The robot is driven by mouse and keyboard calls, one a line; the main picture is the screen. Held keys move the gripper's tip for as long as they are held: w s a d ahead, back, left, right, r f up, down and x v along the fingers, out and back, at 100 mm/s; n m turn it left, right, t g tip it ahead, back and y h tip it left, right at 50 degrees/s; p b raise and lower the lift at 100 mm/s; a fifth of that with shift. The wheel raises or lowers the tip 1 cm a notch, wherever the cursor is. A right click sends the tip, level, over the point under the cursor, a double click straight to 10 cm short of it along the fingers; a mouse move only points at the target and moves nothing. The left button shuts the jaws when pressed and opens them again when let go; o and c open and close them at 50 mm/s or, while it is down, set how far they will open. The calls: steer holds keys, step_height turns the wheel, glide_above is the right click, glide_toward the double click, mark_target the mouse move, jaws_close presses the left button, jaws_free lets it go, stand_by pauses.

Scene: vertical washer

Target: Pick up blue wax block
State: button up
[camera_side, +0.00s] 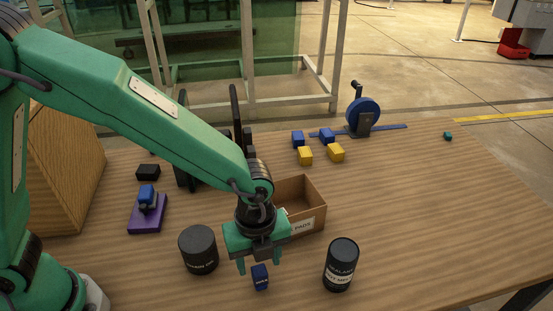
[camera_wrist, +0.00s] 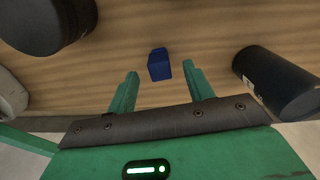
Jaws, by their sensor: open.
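The gripper (camera_wrist: 160,75) is open and empty. I cannot tell from these views how far the fingertips are above the table.
Dark labelled cylinders stand left (camera_side: 198,249) and right (camera_side: 341,264) of the gripper. A cardboard box (camera_side: 308,203) is close behind it. Farther back are blue blocks (camera_side: 298,138), yellow blocks (camera_side: 305,156) and a blue wheel on a stand (camera_side: 363,117). The table's right side is clear.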

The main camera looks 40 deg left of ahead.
mark_target(259, 270)
steer(key=shift+f, duration=0.1)
steer(key=shift+s+d+f, duration=0.1)
steer(key=shift+f, duration=1.15)
steer(key=shift+s+d+f, duration=0.1)
steer(key=shift+f, duration=1.15)
steer(key=c, duration=1.1)
